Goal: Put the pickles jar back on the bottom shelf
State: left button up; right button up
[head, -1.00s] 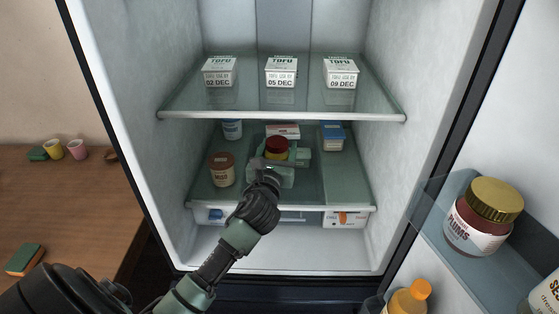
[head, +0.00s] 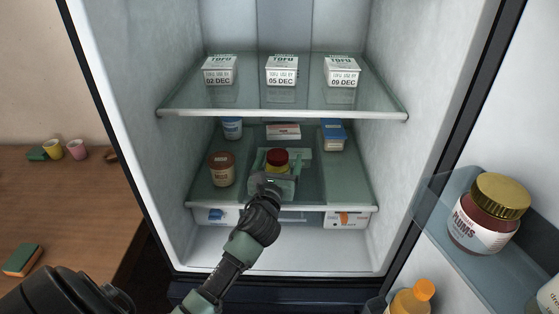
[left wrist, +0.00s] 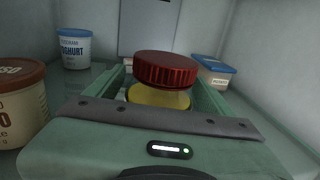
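The pickles jar, with a red lid (head: 277,155) and a yellowish body (left wrist: 158,97), is upright between the two fingers of my left gripper (head: 278,165). The fingers lie close along both sides of it, and the gripper looks shut on it. The gripper reaches in from the front over the lower glass shelf (head: 335,190). The jar's lower part is hidden by the gripper, so I cannot tell whether it touches the shelf. My right gripper is not in view.
A brown-lidded tub (head: 222,168) stands left of the jar. Behind are a yoghurt tub (head: 232,128), a white box (head: 284,131) and a blue-lidded tub (head: 333,135). The upper shelf (head: 280,112) holds tofu packs. A plums jar (head: 487,215) sits in the open door.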

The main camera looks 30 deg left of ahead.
pick_arm(q)
jog(key=shift+r, duration=0.15)
jog(key=v, duration=1.2)
jog(key=shift+b, duration=0.35)
